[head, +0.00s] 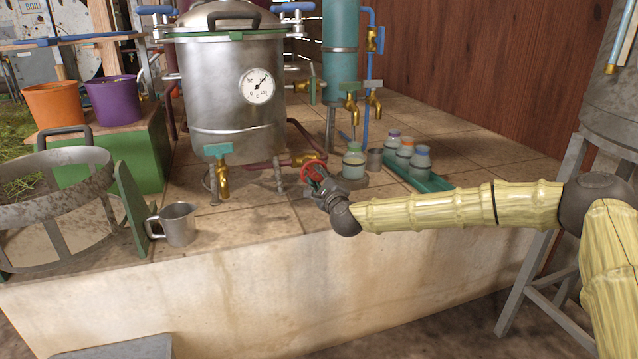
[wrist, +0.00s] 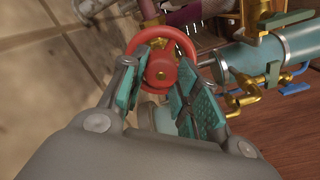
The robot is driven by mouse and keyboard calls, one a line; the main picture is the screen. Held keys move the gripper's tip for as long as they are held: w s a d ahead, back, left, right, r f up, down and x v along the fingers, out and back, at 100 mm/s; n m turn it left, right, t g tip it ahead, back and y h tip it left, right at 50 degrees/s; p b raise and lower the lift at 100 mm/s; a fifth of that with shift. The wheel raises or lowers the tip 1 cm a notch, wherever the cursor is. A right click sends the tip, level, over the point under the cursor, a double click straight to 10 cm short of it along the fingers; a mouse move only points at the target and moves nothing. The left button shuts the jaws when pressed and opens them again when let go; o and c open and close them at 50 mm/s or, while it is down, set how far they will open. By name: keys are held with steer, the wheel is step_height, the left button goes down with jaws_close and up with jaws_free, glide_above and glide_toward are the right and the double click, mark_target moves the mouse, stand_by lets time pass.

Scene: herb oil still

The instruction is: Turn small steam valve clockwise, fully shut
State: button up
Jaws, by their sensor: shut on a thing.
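The small steam valve has a red round handwheel (head: 312,171) on a brass and dark red pipe, low in front of the steel still. In the wrist view the red handwheel (wrist: 161,68) lies between the teal pads of my gripper (wrist: 168,90). My gripper (head: 318,180) is shut on the handwheel in the head view, with the arm reaching in from the right. One pad is at each side of the wheel. Part of the rim is hidden behind the pads, and I cannot tell how far the valve is turned.
The steel still (head: 225,100) with its dial gauge (head: 257,86) stands behind the valve. A brass tap (head: 220,172) and a metal mug (head: 176,224) are to the left. A capped jar (head: 353,162) stands close right, beside a teal tray (head: 432,182) of bottles. Tiles in front are clear.

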steer(key=shift+f+m+b, duration=0.2)
steer(key=shift+m+b, duration=0.15)
steer(key=shift+m, duration=0.55)
steer(key=shift+r, duration=0.1)
steer(key=o, duration=1)
steer(key=shift+s, duration=0.1)
steer(key=v, duration=1.1)
steer(key=shift+s+d+r, duration=0.1)
steer(key=shift+s+d, duration=0.1)
steer(key=shift+s, duration=0.15)
